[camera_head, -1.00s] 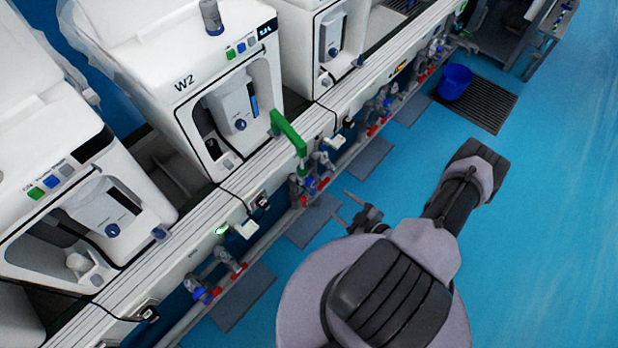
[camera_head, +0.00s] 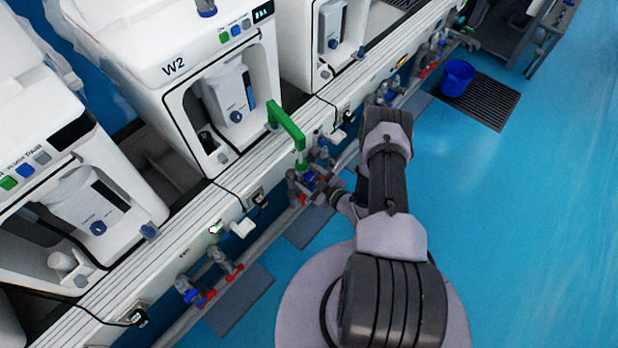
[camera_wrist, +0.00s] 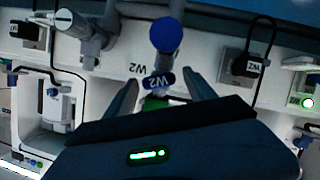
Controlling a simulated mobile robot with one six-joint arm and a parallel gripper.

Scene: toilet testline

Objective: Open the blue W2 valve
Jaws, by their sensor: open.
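The blue W2 valve has a blue handle (camera_wrist: 158,80) marked W2 in the wrist view, with a round blue end (camera_wrist: 167,36) on the pipe above it. In the head view, blue valve parts (camera_head: 309,178) show on the pipes below the machine marked W2 (camera_head: 190,85). My gripper (camera_wrist: 164,82) is open, with one finger on each side of the blue handle in the wrist picture. I cannot tell whether the fingers touch it. In the head view my gripper (camera_head: 334,192) is close to these pipes, partly hidden by my arm.
A green bracket (camera_head: 287,125) stands out above the valves. Red-handled valves (camera_head: 236,268) sit along the rail. A grey pipe fitting (camera_wrist: 88,35) and a black plug (camera_wrist: 245,67) flank the blue handle. A blue bucket (camera_head: 457,77) stands on the floor, which is clear at right.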

